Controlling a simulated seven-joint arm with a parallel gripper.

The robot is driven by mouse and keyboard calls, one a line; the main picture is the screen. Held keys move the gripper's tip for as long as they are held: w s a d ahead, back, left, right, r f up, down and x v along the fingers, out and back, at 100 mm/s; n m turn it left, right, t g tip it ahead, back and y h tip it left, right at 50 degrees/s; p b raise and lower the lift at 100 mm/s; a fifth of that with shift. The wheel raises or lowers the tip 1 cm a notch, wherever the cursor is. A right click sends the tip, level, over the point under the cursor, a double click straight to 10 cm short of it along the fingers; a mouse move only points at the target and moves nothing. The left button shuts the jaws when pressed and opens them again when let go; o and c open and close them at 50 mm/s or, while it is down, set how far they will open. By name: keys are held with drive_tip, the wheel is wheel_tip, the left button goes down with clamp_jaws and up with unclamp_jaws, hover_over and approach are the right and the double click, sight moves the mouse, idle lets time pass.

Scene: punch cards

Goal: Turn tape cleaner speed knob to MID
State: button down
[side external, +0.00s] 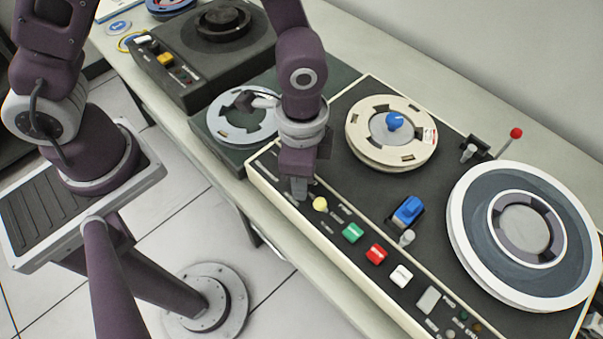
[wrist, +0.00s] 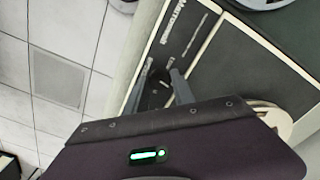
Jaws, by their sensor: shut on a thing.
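The tape machine's control panel (side external: 328,237) runs along the front edge of the dark-topped deck. My gripper (side external: 299,192) points down at the panel's left end, just left of a round yellow button (side external: 320,204). In the wrist view, the two grey fingers (wrist: 163,72) reach down to the panel and are closed around a small dark knob (wrist: 159,92). The knob is mostly hidden by the fingers, and its pointer direction cannot be read. The panel lettering near it is too small or covered to show the MID mark.
Green (side external: 352,232), red (side external: 376,254) and white (side external: 401,275) buttons lie right of the gripper. A cream reel (side external: 372,155), a blue switch (side external: 408,210) and a large grey reel (side external: 470,240) stand on the deck. A red-tipped lever (side external: 508,141) rises behind. Another dark machine (side external: 185,85) sits at left.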

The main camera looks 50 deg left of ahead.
drive_tip(key=shift+n, duration=0.6)
drive_tip(key=c, duration=1.1)
unclamp_jaws()
drive_tip(key=shift+o, duration=0.2)
wheel_tip(320, 180, up, 7)
drive_tip(key=shift+r, duration=0.1)
